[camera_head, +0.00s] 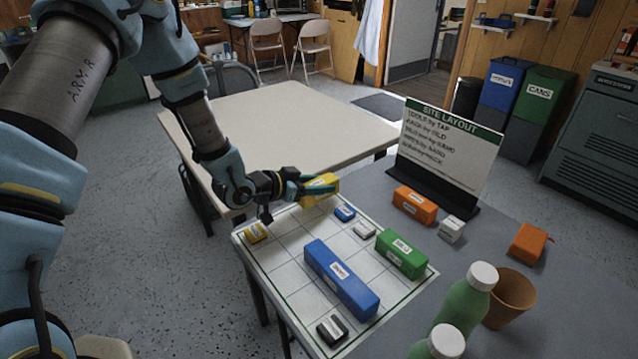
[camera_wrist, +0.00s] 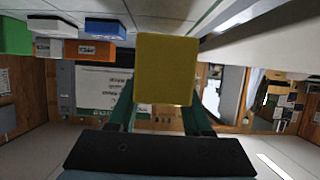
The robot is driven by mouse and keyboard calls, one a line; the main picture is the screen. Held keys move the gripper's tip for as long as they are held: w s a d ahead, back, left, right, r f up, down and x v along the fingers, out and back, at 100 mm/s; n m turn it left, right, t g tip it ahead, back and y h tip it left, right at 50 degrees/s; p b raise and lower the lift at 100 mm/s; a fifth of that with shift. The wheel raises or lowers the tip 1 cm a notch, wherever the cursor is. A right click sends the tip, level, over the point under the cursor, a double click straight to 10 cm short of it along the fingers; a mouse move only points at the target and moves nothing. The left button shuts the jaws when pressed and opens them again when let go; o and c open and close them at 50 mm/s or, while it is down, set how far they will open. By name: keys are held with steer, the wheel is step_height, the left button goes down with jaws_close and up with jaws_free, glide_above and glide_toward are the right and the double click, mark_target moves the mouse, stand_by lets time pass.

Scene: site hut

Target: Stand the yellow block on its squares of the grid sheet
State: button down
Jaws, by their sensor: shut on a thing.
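The yellow block (camera_head: 321,188) is held in my gripper (camera_head: 308,188) near the far corner of the grid sheet (camera_head: 283,234). My gripper is shut on it; in the wrist view the yellow block (camera_wrist: 165,70) sits between the two green fingers (camera_wrist: 160,115). I cannot tell whether the block touches the sheet. A long blue block (camera_head: 341,278), a green block (camera_head: 401,254), a small blue piece (camera_head: 345,212), a small white piece (camera_head: 364,230) and a dark piece (camera_head: 331,329) also lie on the sheet.
A site layout sign (camera_head: 450,150) stands behind the sheet. An orange block (camera_head: 414,205), a white box (camera_head: 451,229), an orange case (camera_head: 528,243), a brown cup (camera_head: 510,297) and green bottles (camera_head: 468,305) are to the right. A bare beige table (camera_head: 280,120) is beyond.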

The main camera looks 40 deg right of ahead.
steer(key=shift+f+b, duration=0.5)
steer(key=shift+f, duration=0.05)
steer(key=shift+f, duration=0.1)
steer(key=shift+c, duration=1.6)
jaws_free()
steer(key=shift+r+p, duration=0.4)
steer(key=shift+r, duration=0.1)
steer(key=b+v, duration=0.1)
steer(key=v, duration=1.1)
steer(key=shift+b, duration=0.4)
steer(key=shift+r, duration=0.1)
